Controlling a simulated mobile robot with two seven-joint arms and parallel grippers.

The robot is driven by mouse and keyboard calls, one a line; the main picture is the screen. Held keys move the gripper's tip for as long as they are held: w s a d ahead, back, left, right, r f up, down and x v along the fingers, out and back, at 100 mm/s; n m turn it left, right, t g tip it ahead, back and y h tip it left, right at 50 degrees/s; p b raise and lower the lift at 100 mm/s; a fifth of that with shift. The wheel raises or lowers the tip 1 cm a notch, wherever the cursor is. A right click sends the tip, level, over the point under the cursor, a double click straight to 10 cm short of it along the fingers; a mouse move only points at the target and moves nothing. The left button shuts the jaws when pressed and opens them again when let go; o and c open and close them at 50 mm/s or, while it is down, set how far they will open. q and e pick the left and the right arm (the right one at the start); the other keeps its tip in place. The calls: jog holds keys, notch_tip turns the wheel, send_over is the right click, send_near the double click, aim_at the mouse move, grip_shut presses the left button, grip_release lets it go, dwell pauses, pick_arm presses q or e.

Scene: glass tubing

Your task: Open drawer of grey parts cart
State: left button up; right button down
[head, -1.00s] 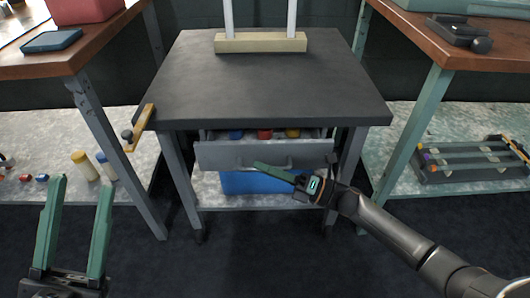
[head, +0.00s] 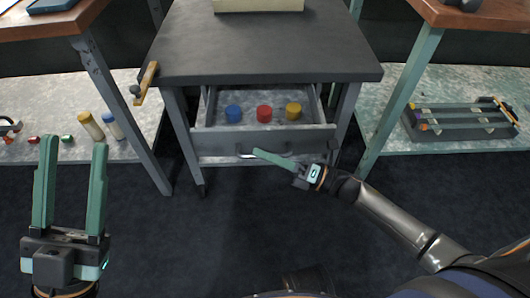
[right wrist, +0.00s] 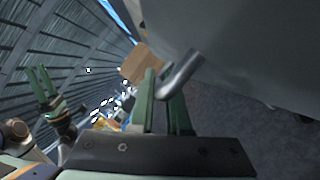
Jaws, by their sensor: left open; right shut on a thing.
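The grey parts cart (head: 330,55) stands in the middle of the head view. Its drawer (head: 215,143) is pulled well out, with a blue, a red and a yellow round part inside. My right gripper (head: 258,153) is at the drawer's front and shut on its bar handle (head: 243,154). In the right wrist view the metal handle (right wrist: 182,75) passes between the green fingers of this gripper (right wrist: 163,88). My left gripper (head: 72,142) is open and empty, in front of the left bench and away from the cart.
A wooden-topped bench stands on each side of the cart. The left bench's lower shelf (head: 130,85) holds small coloured parts and cylinders; the right one holds a dark rack (head: 465,125). A wooden-handled tool (head: 147,80) hangs at the cart's left edge. Dark floor ahead is clear.

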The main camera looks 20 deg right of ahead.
jog(key=c, duration=0.9)
grip_release()
jog(key=p+v, duration=0.1)
jog(key=v, duration=1.1)
jog(key=shift+s+d, duration=0.15)
jog(key=shift+d, duration=0.1)
